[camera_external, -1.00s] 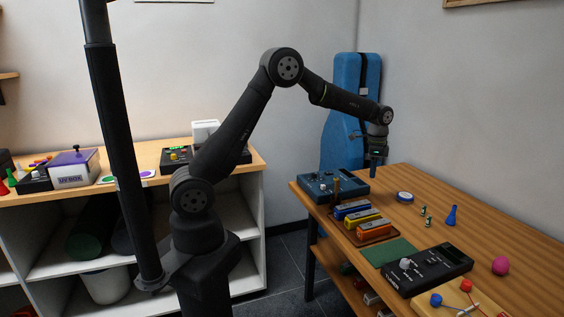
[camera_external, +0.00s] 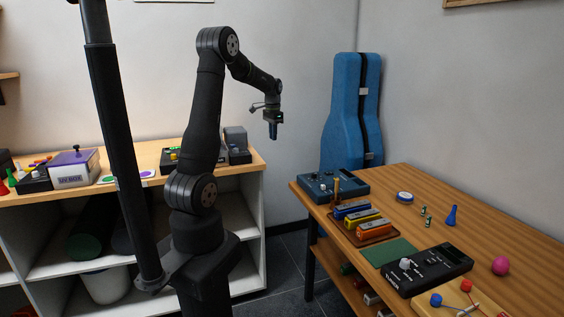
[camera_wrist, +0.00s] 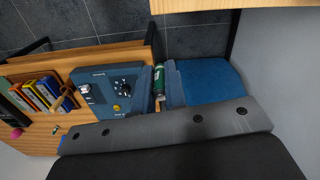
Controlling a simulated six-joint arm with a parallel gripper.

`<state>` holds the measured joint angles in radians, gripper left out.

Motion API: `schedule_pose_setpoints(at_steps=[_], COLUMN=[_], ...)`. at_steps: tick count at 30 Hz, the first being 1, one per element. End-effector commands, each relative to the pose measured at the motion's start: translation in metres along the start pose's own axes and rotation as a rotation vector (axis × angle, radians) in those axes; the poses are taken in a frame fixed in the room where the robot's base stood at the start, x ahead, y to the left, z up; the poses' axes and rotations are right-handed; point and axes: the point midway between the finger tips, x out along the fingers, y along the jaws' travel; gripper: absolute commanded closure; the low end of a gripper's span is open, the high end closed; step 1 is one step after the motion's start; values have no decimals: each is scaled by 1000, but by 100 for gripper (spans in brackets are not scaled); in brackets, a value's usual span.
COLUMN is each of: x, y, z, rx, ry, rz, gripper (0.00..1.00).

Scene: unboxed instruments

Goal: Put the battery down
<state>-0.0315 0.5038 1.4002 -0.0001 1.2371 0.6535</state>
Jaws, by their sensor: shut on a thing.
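My gripper (camera_external: 273,132) hangs fingers-down in the air, left of the wooden table (camera_external: 480,215), near the gap between table and shelf unit. In the wrist view, my gripper (camera_wrist: 160,88) is shut on a green battery (camera_wrist: 159,76) between its blue-grey fingers. The battery is too small to make out in the external view. Two small green battery-like pieces, one upper (camera_external: 423,211) and one lower (camera_external: 428,222), stand on the table.
A blue instrument box (camera_external: 318,185) sits at the table's left corner; it also shows in the wrist view (camera_wrist: 110,85). Coloured blocks (camera_external: 362,221) lie on a tray nearby. The shelf top (camera_external: 150,165) holds several devices. A blue case (camera_external: 350,120) stands behind.

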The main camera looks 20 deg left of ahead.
Motion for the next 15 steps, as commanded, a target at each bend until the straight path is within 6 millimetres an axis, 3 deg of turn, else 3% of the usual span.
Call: schedule_pose_setpoints(at_steps=[1, 6, 15], x=[-3, -11, -20], y=[-16, -54, -93], z=[20, 81, 178], rx=[-48, -187, -395], ry=[0, 1, 0], rz=[0, -1, 0], gripper=[100, 100, 100])
